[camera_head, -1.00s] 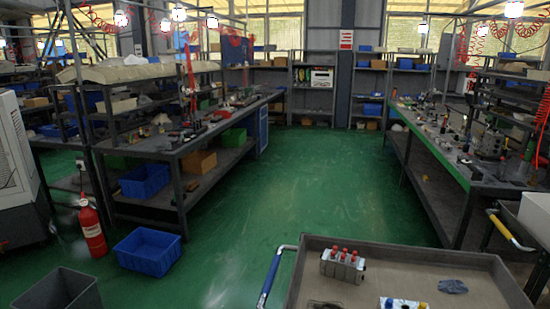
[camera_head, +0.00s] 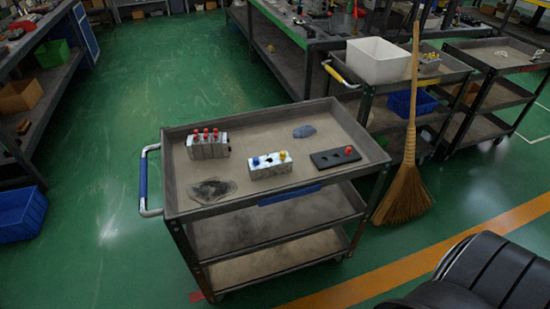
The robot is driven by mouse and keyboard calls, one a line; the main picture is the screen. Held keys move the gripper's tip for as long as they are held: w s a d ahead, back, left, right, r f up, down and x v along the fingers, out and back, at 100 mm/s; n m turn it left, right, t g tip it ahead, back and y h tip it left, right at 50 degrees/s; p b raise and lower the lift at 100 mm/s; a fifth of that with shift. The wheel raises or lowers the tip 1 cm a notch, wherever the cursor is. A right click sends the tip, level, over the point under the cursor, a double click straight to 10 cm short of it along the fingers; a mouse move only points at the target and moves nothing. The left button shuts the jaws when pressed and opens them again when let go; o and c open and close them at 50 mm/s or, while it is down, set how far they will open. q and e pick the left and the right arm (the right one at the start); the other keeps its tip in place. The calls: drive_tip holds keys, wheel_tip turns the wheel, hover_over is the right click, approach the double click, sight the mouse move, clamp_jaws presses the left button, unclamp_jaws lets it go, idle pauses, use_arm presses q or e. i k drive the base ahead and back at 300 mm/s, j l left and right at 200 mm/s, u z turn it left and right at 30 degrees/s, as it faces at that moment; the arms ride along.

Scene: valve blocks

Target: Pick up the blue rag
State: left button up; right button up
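A small blue rag (camera_head: 304,131) lies crumpled on the top shelf of a grey cart (camera_head: 265,128), towards its back edge. It lies behind a metal valve block with blue and yellow knobs (camera_head: 270,164) and apart from it. A metal valve block with red knobs (camera_head: 208,146) stands at the left of the same shelf. A dark plate with one red knob (camera_head: 335,157) lies at the right. Neither of my grippers is in view.
A dark stained cloth or patch (camera_head: 212,190) lies at the cart's front left. A straw broom (camera_head: 405,185) stands at its right. Another cart behind carries a white bin (camera_head: 377,61). A black padded seat (camera_head: 490,275) fills the lower right corner. Green floor is free at left.

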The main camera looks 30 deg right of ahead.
sight(304, 132)
drive_tip(key=z, duration=1.25)
drive_tip(key=i+z, duration=0.8)
drive_tip(key=k+j, duration=0.05)
drive_tip(key=k, duration=0.05)
